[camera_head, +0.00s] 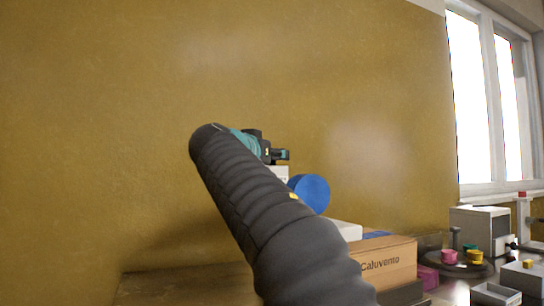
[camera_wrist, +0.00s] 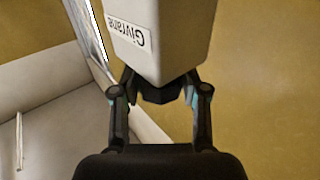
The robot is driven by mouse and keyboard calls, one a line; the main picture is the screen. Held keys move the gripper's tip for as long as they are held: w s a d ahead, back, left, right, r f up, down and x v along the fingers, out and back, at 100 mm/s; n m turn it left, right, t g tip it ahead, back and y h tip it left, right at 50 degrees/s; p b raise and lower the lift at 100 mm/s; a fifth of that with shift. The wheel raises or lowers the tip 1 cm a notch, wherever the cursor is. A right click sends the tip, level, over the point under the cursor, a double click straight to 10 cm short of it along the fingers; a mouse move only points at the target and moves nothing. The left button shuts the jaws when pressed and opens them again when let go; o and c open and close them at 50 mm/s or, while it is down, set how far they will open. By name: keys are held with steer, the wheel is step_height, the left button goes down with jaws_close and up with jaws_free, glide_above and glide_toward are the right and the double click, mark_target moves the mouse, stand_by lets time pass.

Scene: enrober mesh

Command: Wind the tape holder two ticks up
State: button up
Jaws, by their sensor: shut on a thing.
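I cannot pick out a tape holder for certain in either view. In the wrist view my gripper (camera_wrist: 160,92) is shut on a white block (camera_wrist: 185,40) that bears a label reading roughly "Givrane", upside down in this view. The block's far end is cut off by the top edge. In the head view my gripper (camera_head: 278,154) shows small and dark with teal parts, beyond my black arm. A bit of white surface (camera_head: 281,172) shows just below it. A blue round thing (camera_head: 312,192) is just below and right of that; my arm hides part of this area.
A cardboard box (camera_head: 388,264) marked "Caluvento" stands right of my arm. A brown surface (camera_head: 190,285) lies lower left. A yellow-brown wall stands behind, with a window at right.

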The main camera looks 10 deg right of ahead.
steer(key=shift+y, duration=0.3)
steer(key=shift+s+d+n+t+y+b, duration=0.1)
steer(key=shift+n+t+y+b, duration=0.7)
steer(key=shift+n+t+y, duration=0.5)
steer(key=shift+n+y, duration=0.3)
steer(key=shift+y, duration=0.4)
steer(key=shift+r+n+t+y+p, duration=0.15)
steer(key=shift+n+t+y+p, duration=0.4)
steer(key=shift+n+y, duration=0.6)
steer(key=shift+n+y+p, duration=0.25)
steer(key=shift+y+p, duration=0.2)
steer(key=shift+y, duration=0.4)
steer(key=shift+n+y+p, duration=0.7)
steer(key=shift+y, duration=0.4)
steer(key=o, duration=1.2)
steer(key=shift+c, duration=0.2)
